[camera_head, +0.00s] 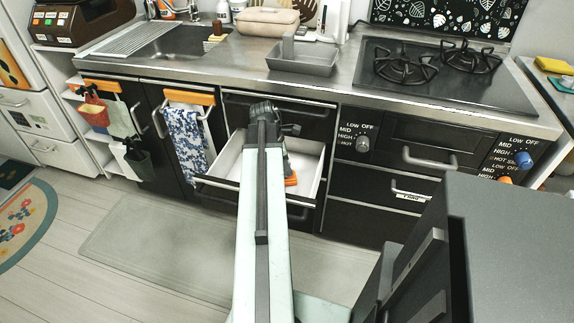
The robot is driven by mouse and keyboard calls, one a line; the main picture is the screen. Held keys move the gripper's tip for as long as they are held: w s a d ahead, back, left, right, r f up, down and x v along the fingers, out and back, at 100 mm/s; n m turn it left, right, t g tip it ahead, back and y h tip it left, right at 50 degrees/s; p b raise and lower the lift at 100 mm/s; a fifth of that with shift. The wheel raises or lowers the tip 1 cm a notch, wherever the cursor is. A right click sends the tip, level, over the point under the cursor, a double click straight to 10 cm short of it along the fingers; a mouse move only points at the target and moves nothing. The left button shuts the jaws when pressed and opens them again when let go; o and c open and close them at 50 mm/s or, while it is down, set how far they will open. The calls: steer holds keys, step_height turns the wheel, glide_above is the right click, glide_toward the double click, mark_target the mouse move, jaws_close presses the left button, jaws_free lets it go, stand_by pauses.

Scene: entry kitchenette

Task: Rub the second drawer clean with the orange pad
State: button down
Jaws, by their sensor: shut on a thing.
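The second drawer (308,163) is pulled open below the counter, under a closed top drawer (240,104). Its inside is pale and looks empty apart from my gripper and the pad. My arm reaches over the drawer front and hides its middle. My gripper (288,171) is down inside the drawer, mostly hidden behind my arm. It is shut on the orange pad (291,181), of which only a small part shows at the arm's right side. I cannot tell whether the pad touches the drawer floor.
A patterned blue towel (186,145) hangs left of the drawer. The oven unit (427,145) with knobs and handles is on the right. A grey tray (302,62) and a beige container (267,21) stand on the counter. A floor mat (150,245) lies in front.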

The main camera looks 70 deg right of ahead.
steer(key=shift+s+a, duration=0.1)
steer(key=shift+a, duration=0.7)
steer(key=shift+r, duration=0.1)
steer(key=shift+r+p, duration=0.7)
steer(key=shift+p, duration=0.1)
step_height(320, 180, up, 5)
steer(key=p, duration=0.5)
steer(key=shift+r, duration=0.1)
steer(key=shift+s, duration=0.15)
